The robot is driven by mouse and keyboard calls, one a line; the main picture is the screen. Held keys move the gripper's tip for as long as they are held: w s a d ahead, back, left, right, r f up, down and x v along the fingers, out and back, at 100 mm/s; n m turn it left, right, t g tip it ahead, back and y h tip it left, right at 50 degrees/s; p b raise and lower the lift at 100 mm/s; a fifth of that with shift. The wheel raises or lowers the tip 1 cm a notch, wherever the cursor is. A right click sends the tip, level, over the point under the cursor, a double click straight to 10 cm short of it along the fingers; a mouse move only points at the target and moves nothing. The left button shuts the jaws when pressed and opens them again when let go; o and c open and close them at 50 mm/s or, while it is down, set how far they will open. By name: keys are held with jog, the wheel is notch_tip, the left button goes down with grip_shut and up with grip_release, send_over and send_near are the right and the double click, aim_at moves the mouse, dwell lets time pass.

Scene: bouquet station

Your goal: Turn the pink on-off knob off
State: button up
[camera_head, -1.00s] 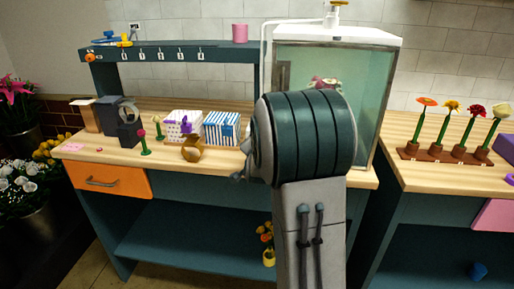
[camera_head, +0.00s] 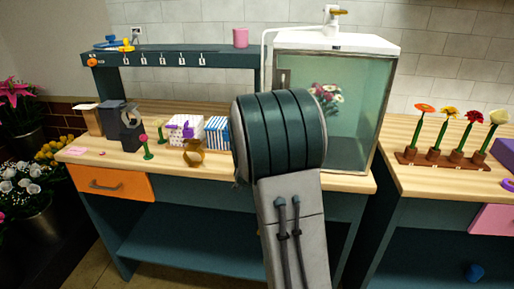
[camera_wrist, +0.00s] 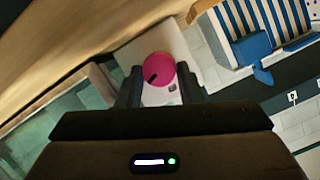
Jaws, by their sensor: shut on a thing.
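The pink on-off knob (camera_wrist: 159,66) shows in the wrist view as a round pink disc with a short black mark at its left side. It sits on a pale surface. My gripper (camera_wrist: 161,75) has its two dark fingers on either side of the knob and is shut on it. In the head view my arm hides both the knob and my gripper.
A glass-fronted cabinet (camera_head: 352,120) with flowers inside stands right of my arm. Left of my arm are a blue-striped box (camera_head: 217,131), a gold ring-shaped object (camera_head: 194,153) and a pink flower in a green stand (camera_head: 147,148). An orange drawer (camera_head: 108,184) is below.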

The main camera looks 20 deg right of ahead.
jog(key=n+p, duration=0.2)
jog(key=g+h+p, duration=0.1)
jog(key=p, duration=0.1)
jog(key=shift+w+a+r+n, duration=0.15)
jog(key=shift+a+r+n, duration=0.15)
jog(key=shift+n, duration=0.1)
jog(key=n+h+p, duration=0.1)
jog(key=n+p, duration=0.1)
jog(key=p, duration=0.2)
jog(key=shift+w+n+g+h, duration=0.1)
jog(key=shift+n+g+h, duration=0.2)
jog(key=n+p, duration=0.1)
jog(key=n+h+p, duration=0.1)
jog(key=p, duration=0.1)
jog(key=shift+a+f+n, duration=0.15)
jog(key=shift+f+n, duration=0.1)
jog(key=shift+n, duration=0.05)
jog(key=shift+w+f+n+g+h+p, duration=0.15)
jog(key=shift+n+g+h+p, duration=0.15)
jog(key=shift+n+h+p, duration=0.6)
jog(key=shift+n, duration=0.3)
jog(key=o, duration=0.7)
jog(key=shift+f, duration=0.1)
jog(key=b+v, duration=0.1)
jog(key=v, duration=1.2)
jog(key=shift+s+a+b, duration=0.25)
jog(key=shift+s+b, duration=0.05)
jog(key=shift+b, duration=0.05)
